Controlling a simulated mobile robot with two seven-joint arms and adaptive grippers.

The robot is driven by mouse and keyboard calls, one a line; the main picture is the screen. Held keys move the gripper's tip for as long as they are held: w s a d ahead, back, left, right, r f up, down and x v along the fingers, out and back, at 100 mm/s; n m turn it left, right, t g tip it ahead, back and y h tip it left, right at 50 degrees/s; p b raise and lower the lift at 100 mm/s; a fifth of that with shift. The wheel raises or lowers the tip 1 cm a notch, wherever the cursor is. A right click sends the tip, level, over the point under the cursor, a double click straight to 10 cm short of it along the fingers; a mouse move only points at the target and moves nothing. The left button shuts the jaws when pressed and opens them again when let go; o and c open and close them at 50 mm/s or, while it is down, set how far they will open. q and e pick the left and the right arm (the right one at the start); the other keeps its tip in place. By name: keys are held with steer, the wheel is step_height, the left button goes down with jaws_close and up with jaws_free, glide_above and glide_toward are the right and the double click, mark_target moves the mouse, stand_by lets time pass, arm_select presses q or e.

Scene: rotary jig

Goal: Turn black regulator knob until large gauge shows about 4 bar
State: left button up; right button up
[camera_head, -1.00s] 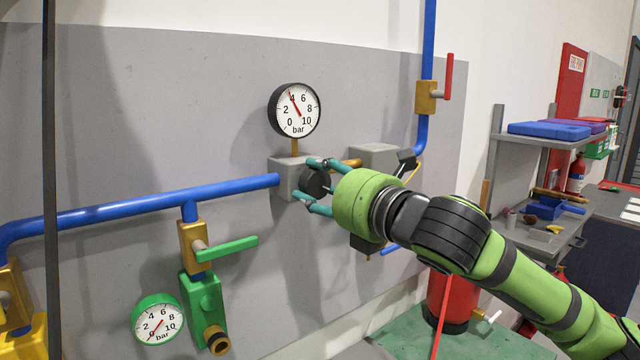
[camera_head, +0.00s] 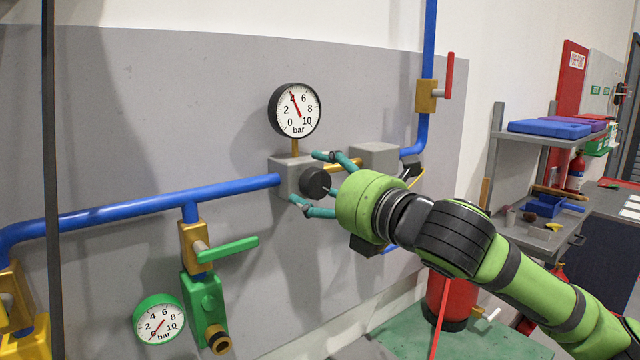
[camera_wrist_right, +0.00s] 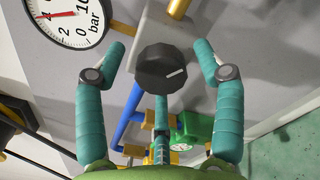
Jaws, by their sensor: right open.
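The black regulator knob (camera_head: 314,182) sits on the front of a grey regulator block (camera_head: 283,176) in the blue pipe line. In the right wrist view the knob (camera_wrist_right: 164,69) shows a white mark pointing right and slightly up. The large black-rimmed gauge (camera_head: 295,111) stands above it, its red needle at about 4 bar. The gauge also shows partly in the right wrist view (camera_wrist_right: 68,15). My right gripper (camera_head: 307,178) is open, its teal fingers spread on either side of the knob with visible gaps, not touching it. My left gripper is not in view.
A small green gauge (camera_head: 159,319) reads near zero beside a green-handled valve (camera_head: 226,249) at lower left. A red-handled valve (camera_head: 428,96) is on the pipe at upper right. A second grey block (camera_head: 374,157) lies just right of the regulator. Shelves (camera_head: 540,137) stand at far right.

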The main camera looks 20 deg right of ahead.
steer(key=v, duration=0.7)
stand_by(0.4)
